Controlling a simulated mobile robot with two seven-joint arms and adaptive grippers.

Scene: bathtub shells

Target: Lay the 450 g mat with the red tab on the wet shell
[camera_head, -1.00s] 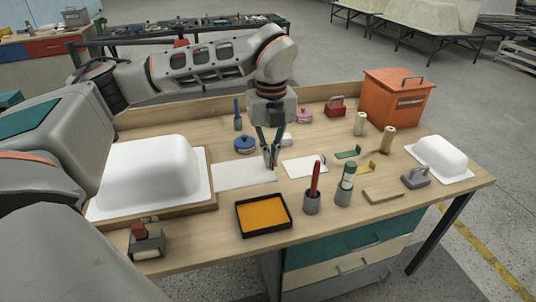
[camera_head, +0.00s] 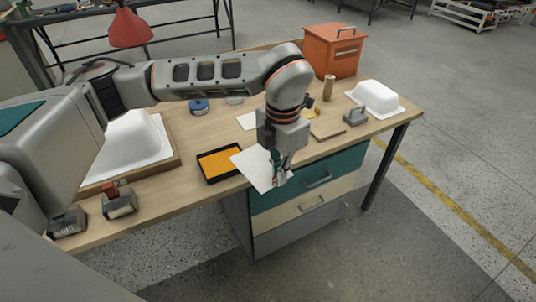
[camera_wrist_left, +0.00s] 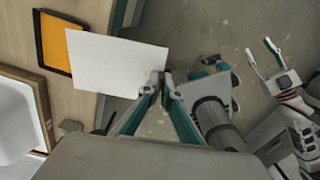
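My left gripper (camera_head: 278,179) is shut on one end of a thin white mat (camera_head: 255,167) and holds it off the bench, beyond the front edge near the drawers. In the left wrist view the mat (camera_wrist_left: 115,62) hangs out from the fingertips (camera_wrist_left: 163,80). Its tab and weight mark cannot be made out. A large white shell (camera_head: 135,140) sits on a board at the left, partly behind my arm. A smaller white shell (camera_head: 377,97) stands at the far right. I cannot tell which is wet. My right gripper (camera_wrist_left: 258,46) is open and empty in the left wrist view.
A black tray with an orange pad (camera_head: 222,162) lies beside the mat. Another white sheet (camera_head: 246,120) lies behind my wrist. A wooden block (camera_head: 327,131), grey-handled tool (camera_head: 354,116) and orange box (camera_head: 333,50) are to the right. A red-topped tool (camera_head: 118,201) is at front left.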

